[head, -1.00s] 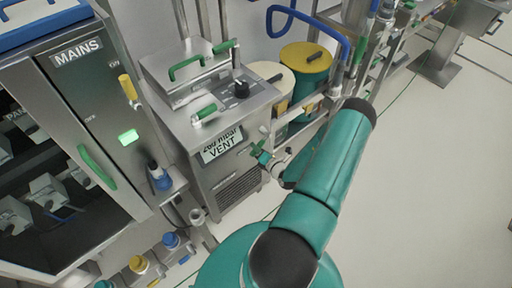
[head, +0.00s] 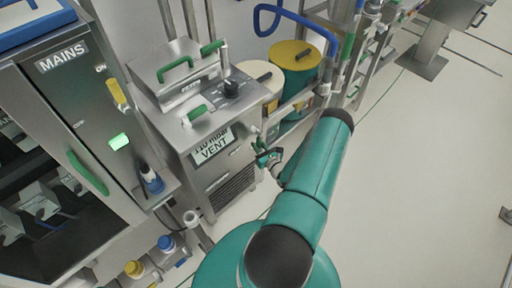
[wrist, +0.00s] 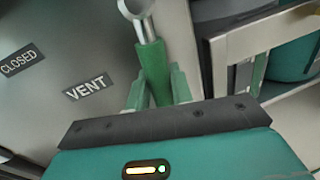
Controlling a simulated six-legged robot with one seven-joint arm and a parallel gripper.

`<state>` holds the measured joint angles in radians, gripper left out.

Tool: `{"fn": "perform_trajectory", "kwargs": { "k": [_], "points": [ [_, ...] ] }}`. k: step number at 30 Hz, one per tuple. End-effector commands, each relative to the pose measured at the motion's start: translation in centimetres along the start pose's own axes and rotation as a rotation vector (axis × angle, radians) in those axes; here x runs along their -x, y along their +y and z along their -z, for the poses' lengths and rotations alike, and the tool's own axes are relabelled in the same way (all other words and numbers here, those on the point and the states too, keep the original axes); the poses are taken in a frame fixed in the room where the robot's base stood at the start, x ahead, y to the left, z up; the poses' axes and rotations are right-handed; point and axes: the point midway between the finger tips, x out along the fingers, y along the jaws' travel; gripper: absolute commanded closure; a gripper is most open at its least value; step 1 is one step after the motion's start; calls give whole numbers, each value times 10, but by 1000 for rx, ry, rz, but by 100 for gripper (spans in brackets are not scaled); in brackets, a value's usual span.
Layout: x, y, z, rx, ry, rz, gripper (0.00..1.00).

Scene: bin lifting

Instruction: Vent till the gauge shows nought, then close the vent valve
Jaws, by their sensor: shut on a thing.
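The machine (head: 205,125) is a steel cabinet. In the wrist view the green valve handle (wrist: 152,68) hangs from a round metal pivot (wrist: 138,8). The VENT label (wrist: 89,87) is beside the handle, and the CLOSED label (wrist: 21,60) is farther left. My gripper (wrist: 158,92) is shut on the handle, one green finger on each side. In the head view my gripper (head: 268,158) is small at the cabinet's right front edge, partly hidden by my arm.
A MAINS cabinet (head: 85,95) with a lit green lamp (head: 119,141) stands left. A cream drum (head: 262,82) and a yellow-topped teal drum (head: 297,58) stand behind a steel rail. Blue and yellow knobs (head: 134,268) are at lower left. The floor (head: 430,180) on the right is clear.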

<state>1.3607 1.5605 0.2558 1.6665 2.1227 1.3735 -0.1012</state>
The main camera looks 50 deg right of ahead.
Motion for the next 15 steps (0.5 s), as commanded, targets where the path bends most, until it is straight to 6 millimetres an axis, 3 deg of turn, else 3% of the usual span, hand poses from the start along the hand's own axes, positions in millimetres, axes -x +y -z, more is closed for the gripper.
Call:
{"fn": "perform_trajectory", "kwargs": {
  "k": [15],
  "points": [
    [0, -10, 1, 121, -19, 2, 100]
  ]
}}
